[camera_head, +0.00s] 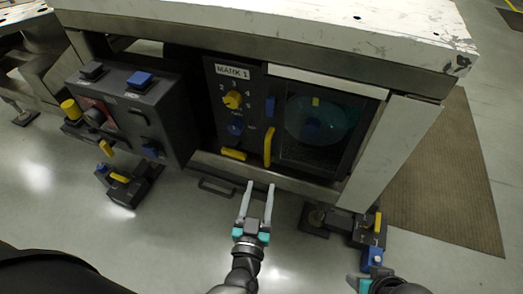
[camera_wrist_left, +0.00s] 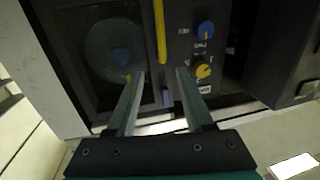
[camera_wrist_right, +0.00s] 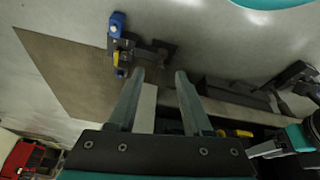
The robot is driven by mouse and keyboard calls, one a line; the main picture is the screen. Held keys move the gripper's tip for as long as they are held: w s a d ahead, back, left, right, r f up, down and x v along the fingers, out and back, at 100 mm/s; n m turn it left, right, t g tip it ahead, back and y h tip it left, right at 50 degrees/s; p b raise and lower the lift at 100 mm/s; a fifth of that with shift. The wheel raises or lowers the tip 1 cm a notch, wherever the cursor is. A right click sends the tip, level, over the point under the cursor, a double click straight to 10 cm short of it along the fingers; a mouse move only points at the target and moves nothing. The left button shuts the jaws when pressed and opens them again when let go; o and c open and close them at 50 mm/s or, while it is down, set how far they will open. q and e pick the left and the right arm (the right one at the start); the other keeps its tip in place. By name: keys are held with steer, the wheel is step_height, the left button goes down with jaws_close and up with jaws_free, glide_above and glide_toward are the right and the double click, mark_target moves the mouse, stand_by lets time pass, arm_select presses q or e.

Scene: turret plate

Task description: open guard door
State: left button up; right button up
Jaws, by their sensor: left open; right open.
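The guard door (camera_head: 318,128) is a dark-framed window in the machine front and looks shut. A round teal plate shows behind its pane. A yellow upright handle (camera_head: 268,147) stands at its left edge. In the left wrist view the door (camera_wrist_left: 108,55) is at the left and the handle (camera_wrist_left: 160,32) lies ahead, between the finger lines. My left gripper (camera_head: 259,187) is open and empty, in front of and below the handle, apart from it. My right gripper (camera_wrist_right: 160,74) is open and empty; only part of it shows at the head view's bottom edge.
A control panel (camera_head: 232,108) with yellow and blue knobs is left of the door. A dark box (camera_head: 127,108) with buttons juts out further left. A white worktop (camera_head: 300,35) overhangs the front. Foot fixtures (camera_head: 350,225) stand lower right; a brown mat (camera_head: 445,180) lies beyond.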

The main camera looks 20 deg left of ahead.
arm_select(q)
steer(key=b, duration=0.3)
glide_toward(267, 147)
steer(key=w, duration=0.4)
steer(key=w+a, duration=0.1)
steer(key=w, duration=0.1)
steer(key=shift+f+b, duration=0.2)
steer(key=shift+b, duration=0.15)
steer(key=shift+w+a+b, duration=0.1)
steer(key=shift+w+b, duration=0.3)
steer(key=shift+w, duration=0.65)
steer(key=shift+w+a+b, duration=0.1)
steer(key=shift+w+b, duration=0.25)
steer(key=shift+w, duration=0.45)
steer(key=shift+w+a, duration=0.1)
steer(key=shift+w, duration=0.45)
arm_select(e)
steer(key=w+a+r+t+y, duration=0.3)
steer(key=w+a+r+t, duration=0.1)
steer(key=w+a+t, duration=0.1)
steer(key=shift+w+a+r+n+t, duration=0.15)
steer(key=shift+w+a+n+t, duration=0.2)
steer(key=shift+a+t, duration=0.65)
steer(key=shift+s+a, duration=0.1)
arm_select(q)
jaws_close()
